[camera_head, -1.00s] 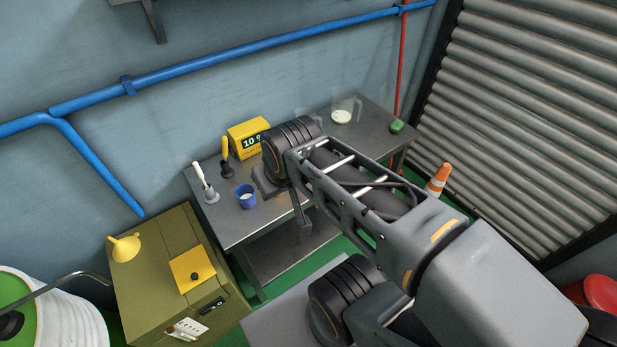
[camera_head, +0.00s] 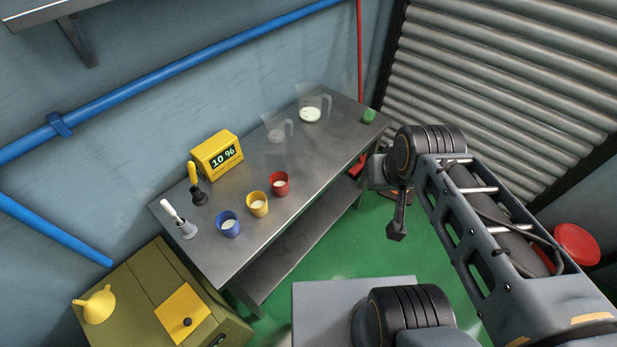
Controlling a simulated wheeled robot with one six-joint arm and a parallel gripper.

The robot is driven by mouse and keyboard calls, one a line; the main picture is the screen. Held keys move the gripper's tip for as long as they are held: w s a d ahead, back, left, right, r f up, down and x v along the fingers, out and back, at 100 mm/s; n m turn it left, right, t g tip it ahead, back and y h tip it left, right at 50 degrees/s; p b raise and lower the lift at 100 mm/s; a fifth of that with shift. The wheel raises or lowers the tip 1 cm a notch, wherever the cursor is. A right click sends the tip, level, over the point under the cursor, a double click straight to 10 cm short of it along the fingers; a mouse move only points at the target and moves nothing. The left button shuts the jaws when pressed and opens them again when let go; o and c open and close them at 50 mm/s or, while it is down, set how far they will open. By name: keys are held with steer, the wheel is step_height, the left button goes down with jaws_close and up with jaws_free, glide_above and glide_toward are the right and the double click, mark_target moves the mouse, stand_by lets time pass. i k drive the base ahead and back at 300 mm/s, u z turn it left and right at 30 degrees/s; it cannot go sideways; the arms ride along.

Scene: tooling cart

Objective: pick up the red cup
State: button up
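The red cup (camera_head: 279,184) stands upright on the grey metal cart (camera_head: 315,165), near its front edge, with something pale inside. A yellow cup (camera_head: 257,204) stands just left of it and a blue cup (camera_head: 228,224) further left, both with pale contents. My gripper (camera_head: 397,232) hangs at the end of my arm, to the right of the cart and clear of the red cup. It is small and dark here, and its fingers cannot be told apart. Nothing can be seen held in it.
Two clear jugs, a smaller one (camera_head: 276,134) and a larger one (camera_head: 310,114), stand behind the cups. A yellow display box (camera_head: 217,155) and two upright-handled tools are at the back left. Green floor is free in front.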

mark_target(280, 192)
steer(key=z, duration=0.15)
steer(key=k, duration=0.75)
steer(key=u, duration=0.7)
steer(key=i, duration=0.95)
steer(key=u, duration=0.1)
steer(key=k, duration=0.75)
steer(key=u, duration=0.95)
steer(key=i, duration=0.45)
steer(key=u, duration=0.05)
